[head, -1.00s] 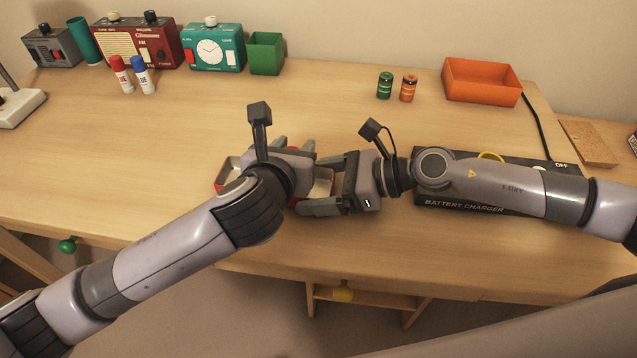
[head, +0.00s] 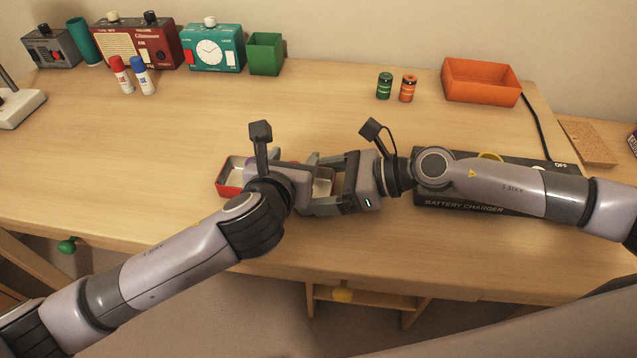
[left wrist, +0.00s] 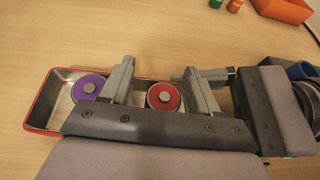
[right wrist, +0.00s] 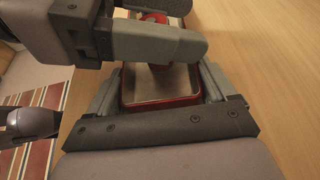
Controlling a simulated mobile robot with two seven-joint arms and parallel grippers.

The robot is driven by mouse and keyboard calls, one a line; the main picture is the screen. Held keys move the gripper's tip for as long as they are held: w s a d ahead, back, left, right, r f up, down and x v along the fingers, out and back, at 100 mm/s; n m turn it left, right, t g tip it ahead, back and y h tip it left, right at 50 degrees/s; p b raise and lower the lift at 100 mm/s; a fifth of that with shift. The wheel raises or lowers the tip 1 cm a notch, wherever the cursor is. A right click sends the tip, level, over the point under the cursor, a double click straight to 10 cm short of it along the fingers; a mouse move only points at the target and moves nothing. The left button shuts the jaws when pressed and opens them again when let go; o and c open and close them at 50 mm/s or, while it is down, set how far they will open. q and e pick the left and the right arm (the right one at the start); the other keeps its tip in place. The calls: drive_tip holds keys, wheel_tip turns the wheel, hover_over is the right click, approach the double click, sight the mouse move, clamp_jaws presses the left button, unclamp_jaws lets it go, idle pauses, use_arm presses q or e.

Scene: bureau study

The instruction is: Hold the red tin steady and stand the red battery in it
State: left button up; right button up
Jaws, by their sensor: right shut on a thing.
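The red tin (head: 229,190) is a long open box with a metal inside, near the table's front edge. In the left wrist view (left wrist: 47,112) a purple-topped battery (left wrist: 87,88) and the red battery (left wrist: 164,97) stand upright in it, apart. My left gripper (left wrist: 160,72) is open, with one finger on each side of the red battery and small gaps between. In the head view its wrist covers the middle of the tin. My right gripper (right wrist: 160,82) is shut on the tin's right end, a finger against each long side; my left gripper partly hides this in the right wrist view.
The black battery charger (head: 455,205) lies under my right forearm. A green battery (head: 384,86) and an orange battery (head: 407,88) stand farther back, left of an orange tray (head: 482,82). Glue sticks, radios and a green cup (head: 266,54) are at the back left. The middle of the table is clear.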

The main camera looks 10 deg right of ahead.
use_arm(q)
drive_tip(key=shift+s+d, duration=0.3)
use_arm(e)
drive_tip(key=shift+s+a+r, duration=0.1)
drive_tip(key=shift+a, duration=0.1)
use_arm(q)
drive_tip(key=v, duration=1.1)
drive_tip(key=shift+s+a+r, duration=0.15)
drive_tip(key=shift+a+r, duration=0.05)
drive_tip(key=shift+a, duration=0.3)
use_arm(e)
drive_tip(key=shift+d, duration=0.1)
drive_tip(key=o, duration=0.9)
drive_tip(key=shift+d, duration=0.1)
drive_tip(key=v, duration=1.1)
drive_tip(key=shift+d, duration=0.1)
drive_tip(key=shift+d+r, duration=0.1)
drive_tip(key=shift+d, duration=0.2)
use_arm(q)
drive_tip(key=shift+r, duration=0.15)
use_arm(e)
drive_tip(key=shift+r, duration=0.15)
